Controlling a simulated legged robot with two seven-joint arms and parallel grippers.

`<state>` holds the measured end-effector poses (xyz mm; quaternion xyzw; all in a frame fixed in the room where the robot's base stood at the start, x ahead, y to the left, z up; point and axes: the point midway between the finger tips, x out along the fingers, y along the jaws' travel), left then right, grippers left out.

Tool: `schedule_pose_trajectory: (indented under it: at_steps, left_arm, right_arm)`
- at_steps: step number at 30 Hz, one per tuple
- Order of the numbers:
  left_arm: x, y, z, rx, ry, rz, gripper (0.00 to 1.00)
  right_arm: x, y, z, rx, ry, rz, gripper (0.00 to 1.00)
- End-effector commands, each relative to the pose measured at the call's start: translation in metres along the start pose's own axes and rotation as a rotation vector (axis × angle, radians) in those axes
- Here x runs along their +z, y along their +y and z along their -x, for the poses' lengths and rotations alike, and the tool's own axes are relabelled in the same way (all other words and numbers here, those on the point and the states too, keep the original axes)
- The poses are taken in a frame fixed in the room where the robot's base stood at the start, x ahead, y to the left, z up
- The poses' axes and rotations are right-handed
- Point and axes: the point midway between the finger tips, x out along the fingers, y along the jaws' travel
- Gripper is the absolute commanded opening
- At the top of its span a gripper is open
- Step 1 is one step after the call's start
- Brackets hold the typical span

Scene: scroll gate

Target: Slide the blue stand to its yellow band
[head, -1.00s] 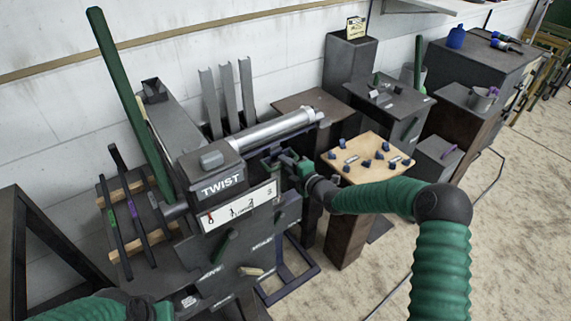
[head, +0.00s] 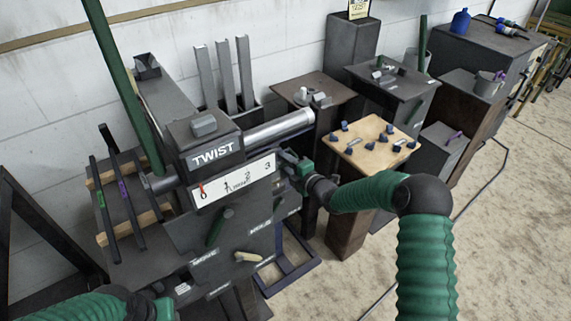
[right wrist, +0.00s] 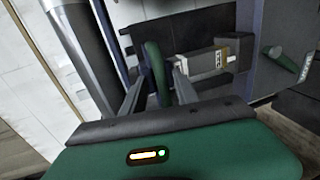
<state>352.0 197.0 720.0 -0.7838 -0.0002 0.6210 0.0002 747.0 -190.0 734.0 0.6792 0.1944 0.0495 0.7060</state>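A dark grey machine marked TWIST (head: 215,152) stands at the centre left in the head view. My right gripper (head: 290,168) is at its right side, just past the white number panel (head: 236,180). In the right wrist view, the gripper's two fingers (right wrist: 158,68) lie on either side of an upright green handle (right wrist: 155,75). A narrow bluish upright, possibly the blue stand (right wrist: 142,80), is beside the handle. Whether the fingers press on the handle is unclear. A yellow band (right wrist: 222,50) marks a grey block right of them.
A silver tube (head: 278,128) runs right from the machine. A dark blue floor frame (head: 290,262) is below. A wooden-topped table (head: 362,150) with small blue pieces stands behind my right arm. Open floor lies at the lower right.

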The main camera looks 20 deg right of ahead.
Motion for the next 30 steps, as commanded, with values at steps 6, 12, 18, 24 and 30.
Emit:
schedule_pose_trajectory:
  at_steps: [6,12,18,24,30]
  left_arm:
    - [0.000,0.000,0.001,0.000,0.000,0.000,0.36]
    - [-0.002,0.000,0.009,0.000,0.000,0.000,0.36]
    - [-0.004,0.000,0.019,0.000,0.000,0.000,0.36]
    - [-0.006,0.000,0.025,0.000,0.000,0.000,0.36]
    - [-0.006,0.000,0.027,0.000,0.000,0.000,0.36]
  right_arm:
    - [0.000,0.000,0.002,0.000,0.000,0.000,0.36]
    - [0.001,0.003,0.035,-0.002,-0.001,0.000,0.36]
    - [0.001,0.002,0.095,-0.003,-0.002,-0.001,0.36]
    - [0.001,0.000,0.145,-0.002,-0.002,-0.001,0.36]
    - [0.001,-0.002,0.167,-0.002,0.000,-0.001,0.36]
